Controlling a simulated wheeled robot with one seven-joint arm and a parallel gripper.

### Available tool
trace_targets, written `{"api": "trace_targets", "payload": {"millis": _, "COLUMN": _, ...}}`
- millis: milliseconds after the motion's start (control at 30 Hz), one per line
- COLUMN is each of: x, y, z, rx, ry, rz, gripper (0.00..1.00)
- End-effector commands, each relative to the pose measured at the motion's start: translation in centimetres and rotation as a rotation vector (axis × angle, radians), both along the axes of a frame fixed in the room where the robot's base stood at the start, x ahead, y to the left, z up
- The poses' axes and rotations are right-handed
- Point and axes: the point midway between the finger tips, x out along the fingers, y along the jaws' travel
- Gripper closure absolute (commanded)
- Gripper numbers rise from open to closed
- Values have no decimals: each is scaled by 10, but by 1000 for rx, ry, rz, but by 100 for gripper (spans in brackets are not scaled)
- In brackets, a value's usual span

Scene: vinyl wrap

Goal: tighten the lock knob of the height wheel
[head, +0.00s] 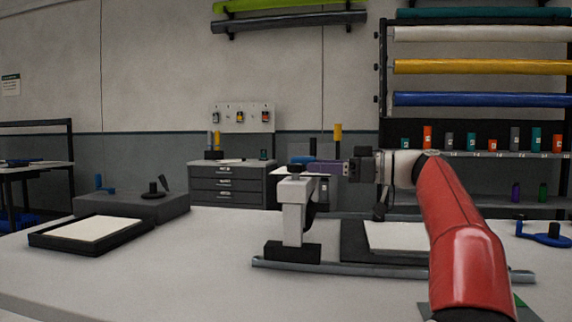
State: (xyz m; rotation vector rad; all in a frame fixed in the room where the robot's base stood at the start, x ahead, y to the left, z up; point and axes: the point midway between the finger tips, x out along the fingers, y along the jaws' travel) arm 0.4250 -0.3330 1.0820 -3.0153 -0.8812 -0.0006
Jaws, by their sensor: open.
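A light grey post (292,216) stands upright on a dark base block (292,252). A dark, rounded part (309,212), perhaps the height wheel, shows at the post's right side, mostly hidden by it. I cannot make out the lock knob for certain. A small blue piece (301,160) shows just above the post's head. My gripper (322,168) comes from the right, level with the post's head and just right of it. Its jaws are open. A purple piece shows at its front, and I cannot tell whether it is part of the gripper. Contact with the post is not clear.
A metal rail (390,268) runs along the table (190,270) under the post. A dark board with a white sheet (395,237) lies behind it. A black tray (45,240) and grey block (130,207) are at left. Table space between tray and post is clear.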

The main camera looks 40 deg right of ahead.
Motion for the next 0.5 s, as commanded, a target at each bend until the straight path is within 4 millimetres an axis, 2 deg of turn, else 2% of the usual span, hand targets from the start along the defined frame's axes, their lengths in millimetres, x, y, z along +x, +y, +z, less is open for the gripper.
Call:
{"api": "trace_targets", "payload": {"millis": 300, "x": 43, "y": 28, "z": 1, "rx": 0, "ry": 1, "rz": 2, "gripper": 45}}
{"api": "trace_targets", "payload": {"millis": 500, "x": 55, "y": 35, "z": 0, "rx": -1, "ry": 1, "rz": 0, "gripper": 45}}
